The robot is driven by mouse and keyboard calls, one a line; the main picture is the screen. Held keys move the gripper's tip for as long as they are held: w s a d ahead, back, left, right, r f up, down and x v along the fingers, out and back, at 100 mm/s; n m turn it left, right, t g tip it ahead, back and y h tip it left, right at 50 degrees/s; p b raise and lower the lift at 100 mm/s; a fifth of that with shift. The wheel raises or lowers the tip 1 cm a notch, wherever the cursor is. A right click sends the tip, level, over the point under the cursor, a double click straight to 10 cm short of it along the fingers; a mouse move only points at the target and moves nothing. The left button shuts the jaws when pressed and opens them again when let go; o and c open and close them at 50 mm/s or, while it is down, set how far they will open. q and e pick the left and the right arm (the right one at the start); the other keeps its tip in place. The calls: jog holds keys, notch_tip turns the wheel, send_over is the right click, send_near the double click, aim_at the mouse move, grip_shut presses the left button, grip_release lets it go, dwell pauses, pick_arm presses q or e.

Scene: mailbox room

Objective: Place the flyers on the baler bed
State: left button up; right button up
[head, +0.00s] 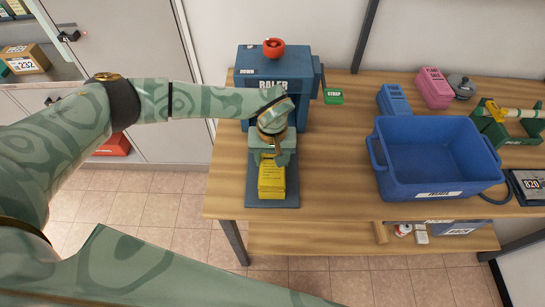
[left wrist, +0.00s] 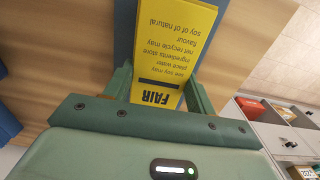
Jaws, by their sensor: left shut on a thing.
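The flyers (head: 271,180) are a yellow stack with dark print, at the front of the blue baler (head: 262,58). My left gripper (head: 272,158) is shut on the flyers, over the baler bed (head: 288,197), a dark blue plate on the table. In the left wrist view the flyers (left wrist: 172,50) show "FAIR" and sit between the two green fingers (left wrist: 157,85). Whether the flyers touch the bed cannot be told. My right gripper is not in view.
The wooden table (head: 338,160) also bears a blue bin (head: 440,150), blue and pink boxes (head: 434,88), a green box (head: 333,96) and a scale (head: 526,186). A red box (head: 114,145) lies at the left.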

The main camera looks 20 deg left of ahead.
pick_arm(q)
jog(key=shift+f, duration=0.15)
jog(key=o, duration=1.7)
jog(key=shift+c, duration=0.2)
notch_tip(320, 180, up, 12)
jog(key=p, duration=0.1)
jog(key=shift+r, duration=0.2)
